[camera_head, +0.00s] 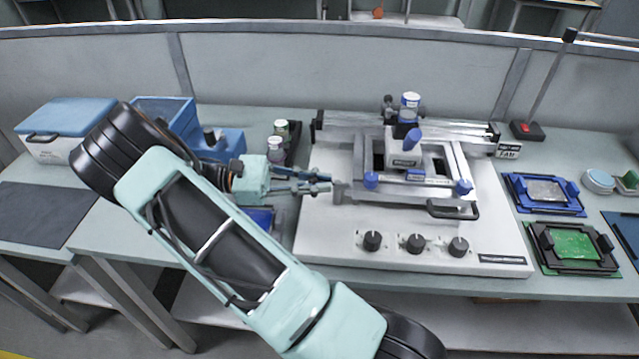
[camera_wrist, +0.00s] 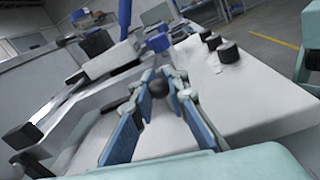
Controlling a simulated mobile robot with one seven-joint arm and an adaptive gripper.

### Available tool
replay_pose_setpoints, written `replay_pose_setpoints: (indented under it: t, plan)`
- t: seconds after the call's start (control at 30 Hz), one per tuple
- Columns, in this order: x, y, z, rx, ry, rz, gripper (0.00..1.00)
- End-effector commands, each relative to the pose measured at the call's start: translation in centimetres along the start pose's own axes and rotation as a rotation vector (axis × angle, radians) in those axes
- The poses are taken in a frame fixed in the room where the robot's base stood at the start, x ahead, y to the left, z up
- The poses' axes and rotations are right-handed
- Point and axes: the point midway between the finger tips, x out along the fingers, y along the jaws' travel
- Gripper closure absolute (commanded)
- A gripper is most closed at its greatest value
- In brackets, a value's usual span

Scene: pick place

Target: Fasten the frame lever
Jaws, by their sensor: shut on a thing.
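The printing machine (camera_head: 320,235) is a white base with a metal frame (camera_head: 452,160) lying over its middle. Blue knobs (camera_head: 371,180) sit at the frame's front corners, and a dark handle (camera_head: 452,211) is at its front right. My gripper (camera_head: 327,183) reaches in from the left at the frame's left side, beside a small grey bracket (camera_head: 341,192). In the wrist view, my gripper (camera_wrist: 163,82) is shut on the dark round knob (camera_wrist: 158,89) of the frame lever, between the fingertips. The lever's shaft is mostly hidden by the fingers.
Several black dials (camera_head: 415,243) line the base's front. Small bottles (camera_head: 276,150) and a blue bin (camera_head: 165,112) stand behind my arm. Blue and black board holders (camera_head: 545,193) lie on the right. A tall blue-capped squeegee head (camera_head: 409,118) rises above the frame.

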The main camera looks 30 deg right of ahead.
Motion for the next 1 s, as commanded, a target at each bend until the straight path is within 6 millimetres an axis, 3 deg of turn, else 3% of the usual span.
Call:
replay_pose_setpoints:
  t: [0.73, 0.77, 0.8, 0.9, 1.0]
  plan:
    - [-0.02, 0.45, -0.03, 0.002, -0.017, -0.087, 1.00]
    - [-0.02, 0.45, -0.03, 0.002, -0.018, -0.087, 0.85]
    - [-0.01, 0.45, -0.03, 0.002, -0.018, -0.087, 0.80]
    - [-0.01, 0.43, -0.03, 0.002, -0.018, -0.087, 0.69]
    - [0.00, 0.41, -0.04, 0.001, -0.018, -0.087, 0.67]
